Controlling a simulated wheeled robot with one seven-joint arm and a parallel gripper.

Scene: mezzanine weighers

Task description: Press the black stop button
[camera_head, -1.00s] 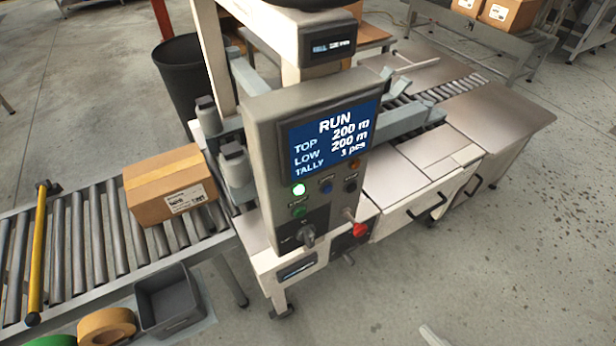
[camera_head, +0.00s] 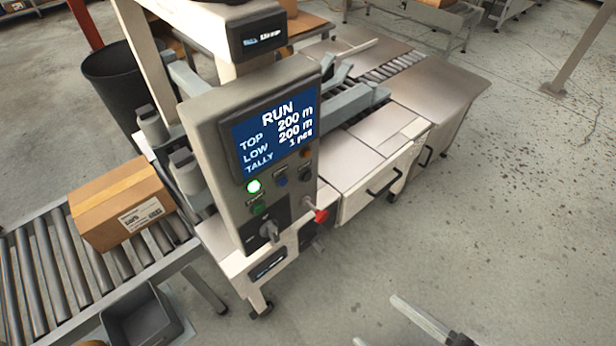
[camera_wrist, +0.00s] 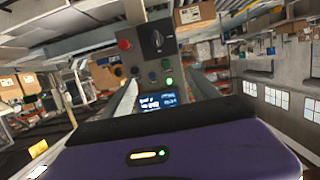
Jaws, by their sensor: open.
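The control panel (camera_head: 250,150) stands upright, its blue screen reading RUN. Below the screen, the small black button (camera_head: 305,172) sits at the right of the button row, beside a blue button (camera_head: 281,180) and under an orange one (camera_head: 306,153). The panel appears upside down in the wrist view, where the black button (camera_wrist: 135,71) is small and dark. My gripper (camera_head: 378,320) is at the bottom edge of the head view, right of the panel and well apart from it. Its pale fingers are open and empty; in the wrist view my gripper (camera_wrist: 165,80) has fingers spread either side of the panel.
A lit green lamp (camera_head: 254,186), green button (camera_head: 258,207), black rotary knob (camera_head: 269,230) and protruding red button (camera_head: 320,215) are nearby. A cardboard box (camera_head: 122,204) rests on the roller conveyor (camera_head: 40,275) at left. A grey bin (camera_head: 140,315) stands below.

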